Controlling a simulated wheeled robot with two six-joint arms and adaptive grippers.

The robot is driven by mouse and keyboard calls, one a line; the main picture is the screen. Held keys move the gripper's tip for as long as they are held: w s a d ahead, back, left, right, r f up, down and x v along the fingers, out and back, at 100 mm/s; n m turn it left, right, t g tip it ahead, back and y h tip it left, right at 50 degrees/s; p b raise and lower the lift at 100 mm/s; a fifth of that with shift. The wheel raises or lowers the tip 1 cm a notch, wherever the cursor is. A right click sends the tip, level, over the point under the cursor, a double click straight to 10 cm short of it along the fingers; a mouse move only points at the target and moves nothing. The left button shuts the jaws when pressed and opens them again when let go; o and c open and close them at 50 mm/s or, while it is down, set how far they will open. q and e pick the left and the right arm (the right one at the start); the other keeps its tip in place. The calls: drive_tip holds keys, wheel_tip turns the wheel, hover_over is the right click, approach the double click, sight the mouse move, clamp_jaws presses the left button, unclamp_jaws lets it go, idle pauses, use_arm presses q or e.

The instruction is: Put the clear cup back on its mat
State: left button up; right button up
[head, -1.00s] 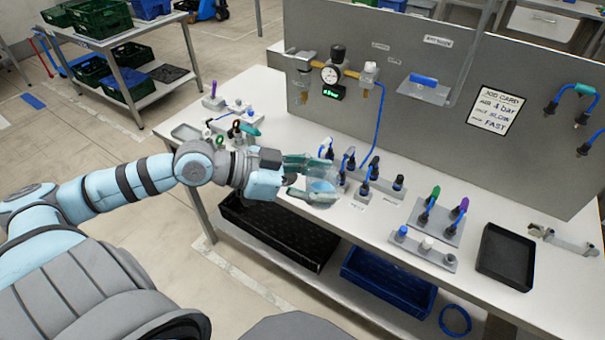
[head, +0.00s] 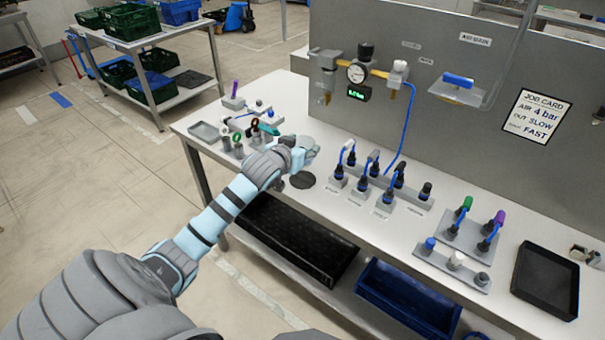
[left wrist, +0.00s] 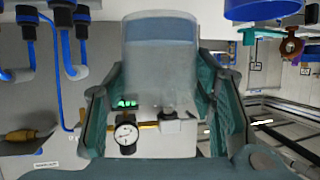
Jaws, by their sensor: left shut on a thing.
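The clear cup (left wrist: 160,60) is upright in the picture of the left wrist view, between the teal fingers of my left gripper (left wrist: 160,90). The fingers are shut on its sides. In the head view my left gripper (head: 308,148) is over the bench, slightly beyond a dark round mat (head: 302,180). The mat lies bare on the white bench top. The wrist hides most of the cup in the head view, and I cannot tell its height above the bench there. My right gripper is not in view.
A row of grey blocks with blue hoses (head: 372,185) stands right of the mat. Small coloured parts (head: 250,125) and a grey tray (head: 204,131) are to the left. A panel with a pressure gauge (head: 357,72) stands behind. A black tray (head: 546,280) lies at right.

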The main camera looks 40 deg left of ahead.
use_arm(q)
wheel_tip(320, 180, down, 7)
drive_tip(key=shift+f+b, duration=0.2)
drive_tip(key=shift+b, duration=0.5)
drive_tip(key=o, duration=1.3)
drive_tip(key=shift+c, duration=0.2)
